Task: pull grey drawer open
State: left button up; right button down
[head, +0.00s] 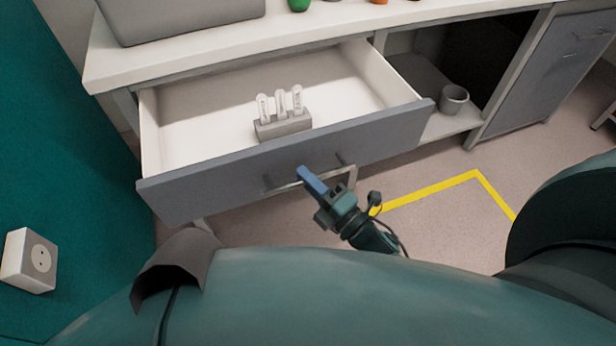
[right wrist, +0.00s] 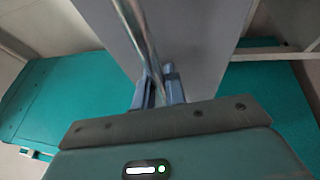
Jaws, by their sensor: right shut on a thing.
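The grey drawer (head: 220,180) stands well pulled out from the white-topped bench in the head view. Its white inside shows. A metal bar handle (head: 340,176) runs along its front. My right gripper (head: 306,174) is at the handle, with its blue fingers on the bar. In the right wrist view the fingers (right wrist: 158,82) close around the metal handle (right wrist: 140,30), beside the grey drawer front (right wrist: 195,40). My left gripper does not show.
A grey rack (head: 284,125) with several clear tubes stands inside the drawer. A grey cup (head: 453,98) sits on the open shelf to the right. A grey box (head: 185,22) is on the bench top (head: 230,52). Yellow tape (head: 430,190) marks the floor, which is clear there.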

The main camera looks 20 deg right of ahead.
jog(key=c, duration=1.5)
grip_release()
jog(key=shift+c, duration=0.2)
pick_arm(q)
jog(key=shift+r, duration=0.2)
pick_arm(e)
jog(key=shift+o, duration=0.4)
jog(key=shift+s, duration=0.1)
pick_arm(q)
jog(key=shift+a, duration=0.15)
pick_arm(e)
jog(key=v, duration=1.3)
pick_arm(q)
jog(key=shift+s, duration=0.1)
